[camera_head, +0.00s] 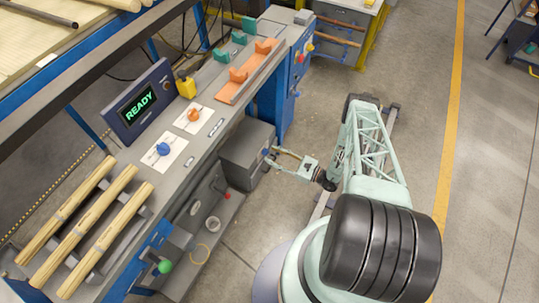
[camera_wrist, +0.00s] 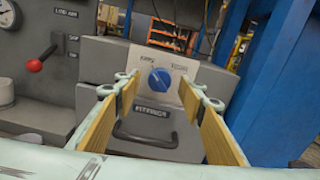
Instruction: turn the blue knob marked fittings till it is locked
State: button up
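A blue knob (camera_wrist: 159,78) sits on a pale plate on the front of a grey box (camera_wrist: 100,70) in the wrist view. Its pale pointer mark seems to lean to the upper left. Two small words stand above it, too small to read surely. A dark label below (camera_wrist: 152,111) seems to read FITTINGS. My gripper (camera_wrist: 159,90) is open, with yellow-faced fingers either side of the knob in the picture and nothing between them. In the head view my gripper (camera_head: 270,156) is near the grey box (camera_head: 247,150), whose knob face is hidden there.
Another blue knob (camera_head: 162,149) and an orange knob (camera_head: 193,114) are on the bench top, beside a READY display (camera_head: 139,105). A dark handle (camera_wrist: 145,136) is below the label. A red-knobbed lever (camera_wrist: 34,65) is to the left. The floor right of my arm is clear.

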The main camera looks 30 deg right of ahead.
jog(key=shift+x, duration=1.1)
jog(key=c, duration=0.8)
